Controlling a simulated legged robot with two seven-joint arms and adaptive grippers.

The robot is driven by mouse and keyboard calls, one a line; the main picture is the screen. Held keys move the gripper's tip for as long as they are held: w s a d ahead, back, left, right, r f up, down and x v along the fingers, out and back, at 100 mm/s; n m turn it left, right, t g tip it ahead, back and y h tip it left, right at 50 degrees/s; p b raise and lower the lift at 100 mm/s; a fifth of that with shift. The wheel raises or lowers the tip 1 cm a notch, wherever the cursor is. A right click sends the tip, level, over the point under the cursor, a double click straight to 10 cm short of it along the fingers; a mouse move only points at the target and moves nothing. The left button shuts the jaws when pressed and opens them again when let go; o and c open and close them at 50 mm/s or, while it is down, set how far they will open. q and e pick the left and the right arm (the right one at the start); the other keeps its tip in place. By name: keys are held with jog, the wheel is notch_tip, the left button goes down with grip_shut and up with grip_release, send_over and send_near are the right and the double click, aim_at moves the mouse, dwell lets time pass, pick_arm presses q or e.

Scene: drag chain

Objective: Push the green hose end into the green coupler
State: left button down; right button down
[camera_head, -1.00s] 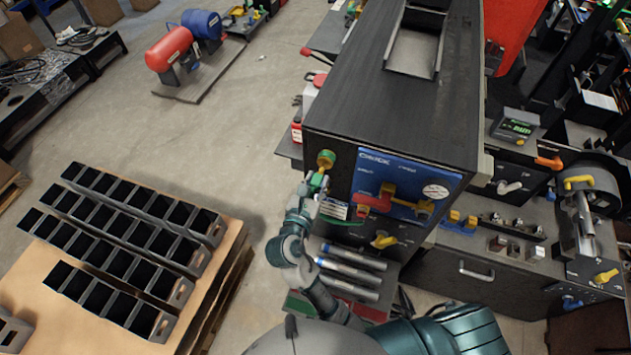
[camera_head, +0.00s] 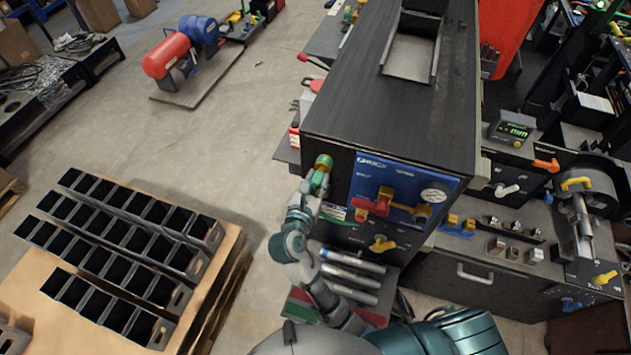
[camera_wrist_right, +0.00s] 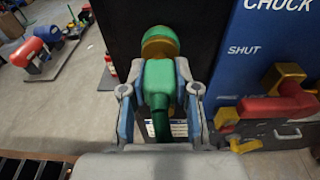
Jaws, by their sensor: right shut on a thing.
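The green coupler (camera_head: 324,162) sits on the front of the dark cabinet, left of the blue panel. In the right wrist view the coupler (camera_wrist_right: 160,34) shows a green rim and a brass-coloured face. The green hose end (camera_wrist_right: 159,80) lies in line just in front of it, its front edge overlapping the brass face in the picture. I cannot tell how deep it sits. My right gripper (camera_wrist_right: 163,72) is shut on the hose end, one finger on each side; it also shows in the head view (camera_head: 310,190). My left gripper is not in view.
The blue panel (camera_head: 365,185) with a red and yellow valve handle (camera_head: 380,205) is close right of my right gripper. Grey cylinders (camera_head: 350,275) lie below. A pallet with black bins (camera_head: 120,235) stands at left. Open floor (camera_head: 235,130) lies between.

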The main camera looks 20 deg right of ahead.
jog(key=shift+w+d, duration=0.25)
jog(key=shift+w, duration=0.1)
jog(key=c, duration=0.8)
grip_release()
jog(key=v, duration=1.2)
jog(key=shift+w+a, duration=0.1)
jog(key=shift+f, duration=0.1)
